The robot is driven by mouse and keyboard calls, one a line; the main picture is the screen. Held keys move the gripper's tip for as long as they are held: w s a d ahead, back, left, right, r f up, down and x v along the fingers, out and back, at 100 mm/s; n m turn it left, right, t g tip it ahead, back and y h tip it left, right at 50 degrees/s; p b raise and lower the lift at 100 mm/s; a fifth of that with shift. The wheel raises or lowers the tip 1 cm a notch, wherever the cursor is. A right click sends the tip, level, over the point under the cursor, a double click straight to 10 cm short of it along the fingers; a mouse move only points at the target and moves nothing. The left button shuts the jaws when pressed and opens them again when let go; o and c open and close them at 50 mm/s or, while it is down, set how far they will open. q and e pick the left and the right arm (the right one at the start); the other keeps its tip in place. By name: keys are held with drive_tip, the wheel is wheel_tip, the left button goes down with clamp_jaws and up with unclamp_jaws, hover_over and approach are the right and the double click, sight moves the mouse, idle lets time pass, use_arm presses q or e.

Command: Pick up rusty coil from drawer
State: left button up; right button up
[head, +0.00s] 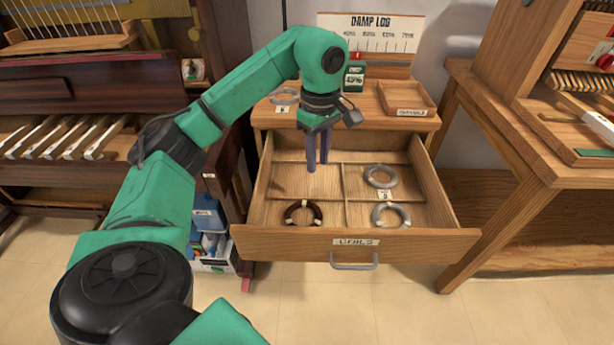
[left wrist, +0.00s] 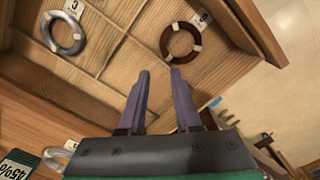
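The rusty coil (head: 287,213) is a dark brown ring with pale ties. It lies flat in the front left compartment of the open drawer (head: 300,235). It also shows at the top of the left wrist view (left wrist: 164,42). My left gripper (head: 317,168) points down over the left side of the drawer, behind and above the rusty coil. In the left wrist view its two purple fingers (left wrist: 161,73) are apart with nothing between them. The coil lies beyond the fingertips, not touching them. My right gripper is in neither view.
Two grey coils lie in the drawer's right compartments, one at the back (head: 368,177) and one in front (head: 377,215). Another grey coil (head: 285,97) lies on the cabinet top beside an empty wooden tray (head: 408,97). Drawer walls and dividers surround the compartments.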

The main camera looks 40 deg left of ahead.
sight(316, 207)
use_arm(q)
drive_tip(key=f+b, duration=0.1)
drive_tip(key=f, duration=0.3)
drive_tip(key=f+b, duration=0.1)
drive_tip(key=f, duration=0.4)
drive_tip(key=s+f, duration=0.1)
drive_tip(key=f, duration=0.3)
drive_tip(key=shift+d+f+b, duration=0.2)
drive_tip(key=shift+d+b, duration=0.15)
drive_tip(key=shift+b, duration=0.05)
drive_tip(key=shift+w+f, duration=0.1)
drive_tip(key=shift+f, duration=0.15)
clamp_jaws()
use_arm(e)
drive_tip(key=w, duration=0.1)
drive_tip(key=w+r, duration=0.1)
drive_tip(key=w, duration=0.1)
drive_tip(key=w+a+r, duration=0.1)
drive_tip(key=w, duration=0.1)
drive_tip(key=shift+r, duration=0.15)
